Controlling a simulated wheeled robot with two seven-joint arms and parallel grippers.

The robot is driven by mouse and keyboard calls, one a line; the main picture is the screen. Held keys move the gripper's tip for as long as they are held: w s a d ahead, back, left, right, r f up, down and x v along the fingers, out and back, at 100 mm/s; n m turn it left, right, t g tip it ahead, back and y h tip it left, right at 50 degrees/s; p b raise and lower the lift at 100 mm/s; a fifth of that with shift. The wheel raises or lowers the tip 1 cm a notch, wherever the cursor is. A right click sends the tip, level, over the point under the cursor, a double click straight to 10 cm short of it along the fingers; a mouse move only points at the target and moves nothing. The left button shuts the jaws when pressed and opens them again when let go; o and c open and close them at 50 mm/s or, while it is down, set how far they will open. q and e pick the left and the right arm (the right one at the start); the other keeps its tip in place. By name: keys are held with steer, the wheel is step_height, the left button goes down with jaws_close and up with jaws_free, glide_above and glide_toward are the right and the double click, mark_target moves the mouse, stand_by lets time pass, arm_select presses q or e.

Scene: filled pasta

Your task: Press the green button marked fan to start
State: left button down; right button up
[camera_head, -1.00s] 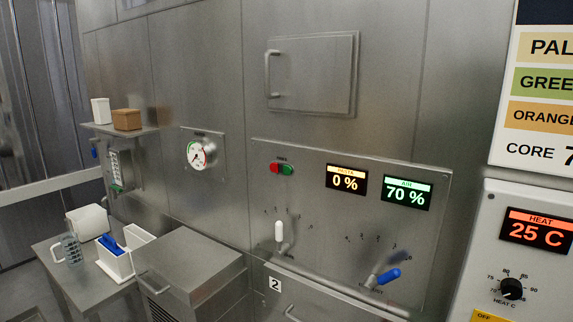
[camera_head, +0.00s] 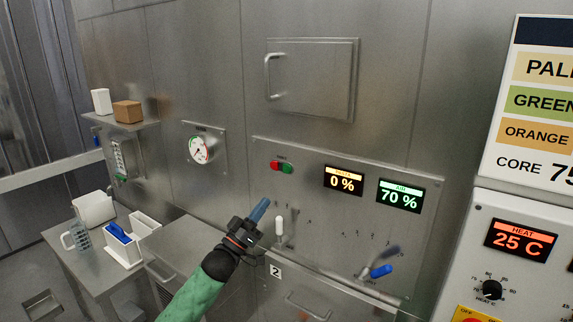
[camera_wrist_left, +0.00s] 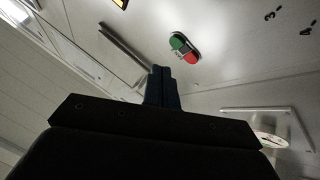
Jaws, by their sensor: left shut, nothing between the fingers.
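The green button (camera_head: 286,169) sits beside a red button (camera_head: 275,166) on a steel control panel (camera_head: 330,230). A small label above the pair is too small to read in the head view. My left gripper (camera_head: 262,206) is shut and empty, below and a little left of the buttons, apart from them. In the left wrist view the green button (camera_wrist_left: 178,41) and the red one lie beyond the tips of my shut left fingers (camera_wrist_left: 161,73), with a gap between. My right gripper is not in view.
A white-handled lever (camera_head: 279,228) stands just right of my left gripper, and a blue-handled lever (camera_head: 381,271) is further right. Displays read 0 % (camera_head: 343,181) and 70 % (camera_head: 400,195). A gauge (camera_head: 199,150) is on the wall at left.

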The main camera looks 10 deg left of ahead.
mark_target(287, 169)
arm_select(q)
steer(key=r+h, duration=0.1)
steer(key=r+m+h, duration=0.1)
steer(key=r, duration=0.1)
steer(key=r+m+h, duration=0.1)
steer(key=r, duration=0.1)
steer(key=shift+s+a+r+g+h, duration=0.2)
steer(key=shift+a+g+h, duration=0.15)
steer(key=shift+g+h, duration=0.05)
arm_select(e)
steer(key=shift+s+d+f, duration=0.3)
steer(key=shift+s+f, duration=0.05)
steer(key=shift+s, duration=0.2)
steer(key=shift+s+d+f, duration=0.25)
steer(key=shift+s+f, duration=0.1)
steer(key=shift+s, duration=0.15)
arm_select(q)
steer(key=shift+w, duration=0.1)
steer(key=w+d, duration=0.3)
steer(key=w, duration=0.5)
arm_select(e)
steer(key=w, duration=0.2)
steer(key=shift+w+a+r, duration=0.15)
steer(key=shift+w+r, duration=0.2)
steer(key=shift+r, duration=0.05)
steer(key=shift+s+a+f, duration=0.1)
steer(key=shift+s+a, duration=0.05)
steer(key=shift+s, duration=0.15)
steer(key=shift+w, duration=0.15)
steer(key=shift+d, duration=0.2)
